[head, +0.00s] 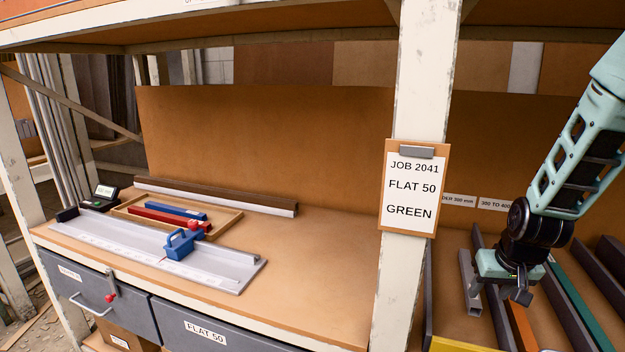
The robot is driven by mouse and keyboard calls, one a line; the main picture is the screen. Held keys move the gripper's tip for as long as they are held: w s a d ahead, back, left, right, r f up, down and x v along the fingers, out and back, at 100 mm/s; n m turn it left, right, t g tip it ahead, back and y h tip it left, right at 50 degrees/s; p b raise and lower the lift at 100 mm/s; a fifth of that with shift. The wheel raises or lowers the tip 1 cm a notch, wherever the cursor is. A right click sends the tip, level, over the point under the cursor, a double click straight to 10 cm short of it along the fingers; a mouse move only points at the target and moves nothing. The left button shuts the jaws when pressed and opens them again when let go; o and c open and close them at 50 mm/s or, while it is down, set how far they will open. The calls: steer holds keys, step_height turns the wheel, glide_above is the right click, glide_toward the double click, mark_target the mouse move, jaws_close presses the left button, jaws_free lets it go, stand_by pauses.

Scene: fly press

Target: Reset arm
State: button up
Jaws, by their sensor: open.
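My gripper (501,294) is at the lower right of the head view, at the end of my teal and black arm. It points down over the right bay, where several long bars lie side by side. Its jaws are apart, close to a grey bar (468,281) at the left of that bay. I cannot tell whether it touches any bar. A job card (411,190) on the white post reads "JOB 2041 FLAT 50 GREEN".
Left of the post, a bench holds a grey measuring plate (130,244) with a blue stop block (181,244), a wooden tray (233,217) with red and blue pieces, and a small display (102,196). Grey drawers (225,333) sit below. The bench's right part is clear.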

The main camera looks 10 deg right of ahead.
steer(key=s+a+r+n+g, duration=0.1)
steer(key=s+a+r+n, duration=0.2)
steer(key=s+a, duration=0.3)
steer(key=s+a+r+n+g+y, duration=0.1)
steer(key=s+a+r+n, duration=0.2)
steer(key=s+a, duration=0.4)
steer(key=s+a+r+n+g, duration=0.1)
steer(key=s+a+n, duration=0.4)
steer(key=a, duration=1.4)
steer(key=shift+s+a+r+g+y, duration=0.15)
steer(key=shift+s+r+g+y, duration=0.2)
steer(key=shift+s+r, duration=0.75)
steer(key=shift+s+f, duration=0.15)
steer(key=shift+f, duration=0.05)
